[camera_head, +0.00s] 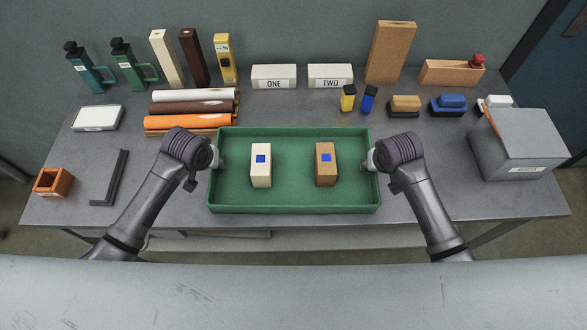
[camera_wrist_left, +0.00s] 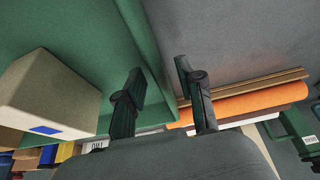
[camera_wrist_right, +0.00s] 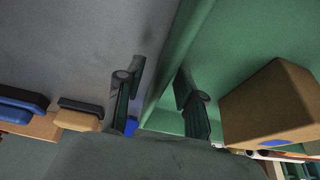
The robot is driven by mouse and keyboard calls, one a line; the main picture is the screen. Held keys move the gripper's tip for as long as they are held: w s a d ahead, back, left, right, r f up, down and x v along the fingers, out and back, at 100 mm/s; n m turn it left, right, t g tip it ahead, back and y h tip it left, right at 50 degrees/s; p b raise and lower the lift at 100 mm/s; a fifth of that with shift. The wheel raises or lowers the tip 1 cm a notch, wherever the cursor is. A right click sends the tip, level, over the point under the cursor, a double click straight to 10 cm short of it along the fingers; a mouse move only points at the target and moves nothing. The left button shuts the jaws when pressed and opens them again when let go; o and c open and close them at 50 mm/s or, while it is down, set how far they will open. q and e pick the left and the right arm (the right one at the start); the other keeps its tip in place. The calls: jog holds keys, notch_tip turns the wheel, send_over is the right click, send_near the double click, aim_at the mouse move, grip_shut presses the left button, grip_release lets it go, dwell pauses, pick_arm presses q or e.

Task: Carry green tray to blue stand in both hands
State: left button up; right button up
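The green tray (camera_head: 290,202) is at the front middle of the grey table and appears to rest on it. A cream block (camera_head: 261,174) and a brown block (camera_head: 325,174), each with a blue square on top, stand inside it. My left gripper (camera_head: 218,160) is at the tray's left wall. In the left wrist view its open fingers (camera_wrist_left: 160,80) straddle the wall, one inside and one outside. My right gripper (camera_head: 370,161) is at the right wall. In the right wrist view its open fingers (camera_wrist_right: 160,85) straddle that wall with gaps showing. No blue stand is recognisable.
Rolls (camera_head: 190,108) lie just behind the tray's left end. A black angle bracket (camera_head: 110,178) and an orange box (camera_head: 53,181) are left. A grey box (camera_head: 520,145) stands right. Bottles, tall blocks and labelled boxes (camera_head: 274,77) line the back.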

pick_arm(q)
jog(key=shift+f, duration=0.1)
pick_arm(e)
jog(key=shift+f, duration=0.15)
pick_arm(q)
grip_shut()
pick_arm(e)
grip_shut()
pick_arm(q)
jog(key=shift+w, duration=0.1)
pick_arm(e)
jog(key=shift+w, duration=0.1)
